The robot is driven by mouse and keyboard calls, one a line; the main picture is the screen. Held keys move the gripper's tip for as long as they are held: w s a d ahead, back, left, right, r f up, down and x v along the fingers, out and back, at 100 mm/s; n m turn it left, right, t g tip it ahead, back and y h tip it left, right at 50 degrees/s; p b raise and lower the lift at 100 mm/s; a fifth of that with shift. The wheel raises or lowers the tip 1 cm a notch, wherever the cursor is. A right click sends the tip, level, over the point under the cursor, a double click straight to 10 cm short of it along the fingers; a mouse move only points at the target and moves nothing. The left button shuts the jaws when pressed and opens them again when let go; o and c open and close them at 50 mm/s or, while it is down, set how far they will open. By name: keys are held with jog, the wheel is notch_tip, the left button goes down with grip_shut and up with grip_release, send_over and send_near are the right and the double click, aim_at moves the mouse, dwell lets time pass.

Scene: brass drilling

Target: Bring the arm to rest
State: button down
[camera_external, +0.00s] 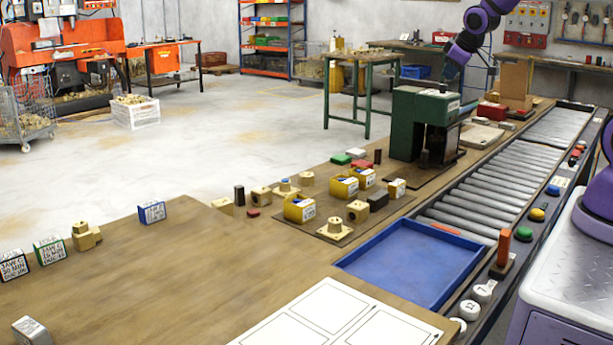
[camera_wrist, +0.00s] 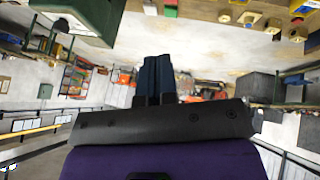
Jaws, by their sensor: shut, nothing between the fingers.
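My purple arm (camera_external: 470,38) reaches in from the upper right in the external view. My gripper (camera_external: 449,76) hangs above and just behind the green machine (camera_external: 408,122), clear of the bench top as far as I can tell. In the wrist view its two dark blue fingers (camera_wrist: 157,68) lie side by side, shut, with nothing between them. The wrist picture is upside down, with the bench edge and brass parts along its top.
The wooden bench (camera_external: 130,285) carries yellow bins (camera_external: 300,208), brass blocks (camera_external: 262,196) and label blocks (camera_external: 152,212). A blue tray (camera_external: 400,265) and a roller conveyor (camera_external: 490,195) lie at right. A green-legged table (camera_external: 362,60) stands behind. The left floor is largely open.

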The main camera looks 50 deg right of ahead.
jog(key=s+a+r+m+y, duration=0.1)
jog(key=s+a+r, duration=0.9)
jog(key=s, duration=0.3)
jog(key=s+a+r+y, duration=0.1)
jog(key=s+a, duration=0.2)
jog(key=s, duration=0.5)
jog(key=s+a+r+g, duration=0.1)
jog(key=s+a, duration=0.3)
jog(key=s, duration=0.4)
jog(key=shift+s+a+m+y, duration=0.15)
jog(key=shift+s+m+y, duration=0.25)
